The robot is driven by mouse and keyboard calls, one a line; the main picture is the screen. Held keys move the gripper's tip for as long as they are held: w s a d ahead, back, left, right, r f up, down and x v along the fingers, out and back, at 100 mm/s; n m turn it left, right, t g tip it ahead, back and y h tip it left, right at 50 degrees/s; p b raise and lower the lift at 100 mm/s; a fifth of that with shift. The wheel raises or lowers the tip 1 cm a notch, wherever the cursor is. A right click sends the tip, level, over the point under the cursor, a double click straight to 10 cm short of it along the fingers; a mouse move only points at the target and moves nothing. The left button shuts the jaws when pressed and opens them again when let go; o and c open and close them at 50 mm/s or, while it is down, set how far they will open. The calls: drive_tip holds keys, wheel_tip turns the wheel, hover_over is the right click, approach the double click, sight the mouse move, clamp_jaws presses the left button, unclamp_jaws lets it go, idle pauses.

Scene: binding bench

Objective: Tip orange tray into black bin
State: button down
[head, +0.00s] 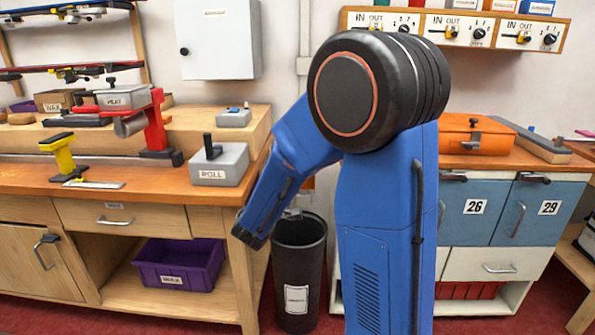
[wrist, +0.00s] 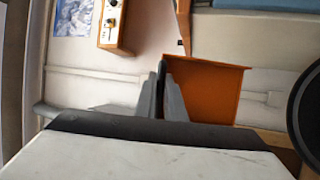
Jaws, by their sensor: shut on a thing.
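In the wrist view my gripper (wrist: 165,92) is shut, its fingers seen edge-on against the orange tray (wrist: 215,92). The tray shows its flat orange inside and a raised side at the fingers; its contents cannot be made out. In the head view my blue arm hides most of the gripper and the tray. The black bin (head: 298,270) stands upright on the floor between the two benches, with a white label on its front. Its mouth is partly visible beside my forearm. A dark round shape at the wrist view's right edge cannot be identified.
The left wooden bench (head: 100,185) carries a grey ROLL block (head: 219,164), a red clamp (head: 156,125) and a yellow press (head: 63,157). A purple crate (head: 178,265) sits on its lower shelf. An orange case (head: 475,135) lies on the right cabinet (head: 500,215). Red floor is open in front.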

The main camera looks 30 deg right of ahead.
drive_tip(key=shift+f, duration=0.95)
drive_tip(key=shift+r+n+y, duration=0.3)
drive_tip(key=shift+r+y, duration=0.05)
drive_tip(key=shift+y, duration=0.15)
drive_tip(key=r+n+g+y, duration=0.1)
drive_tip(key=y, duration=0.1)
drive_tip(key=shift+r+g+y, duration=0.3)
drive_tip(key=shift+r+g, duration=0.05)
drive_tip(key=shift+g, duration=0.05)
wheel_tip(320, 180, up, 3)
drive_tip(key=n+g+y, duration=0.2)
drive_tip(key=g+y, duration=0.2)
drive_tip(key=shift+y, duration=0.3)
wheel_tip(320, 180, up, 2)
drive_tip(key=g+y, duration=0.1)
drive_tip(key=g, duration=0.1)
drive_tip(key=n+g+y, duration=0.1)
drive_tip(key=y, duration=0.1)
drive_tip(key=shift+w+d+r+g, duration=0.1)
drive_tip(key=shift+r+g, duration=0.1)
drive_tip(key=shift+g, duration=0.2)
drive_tip(key=r+g+y, duration=0.1)
drive_tip(key=n+g+y, duration=0.1)
drive_tip(key=g, duration=0.1)
drive_tip(key=shift+r, duration=0.35)
drive_tip(key=shift+r+g+y, duration=0.25)
drive_tip(key=shift+g+y, duration=0.15)
drive_tip(key=shift+y, duration=0.1)
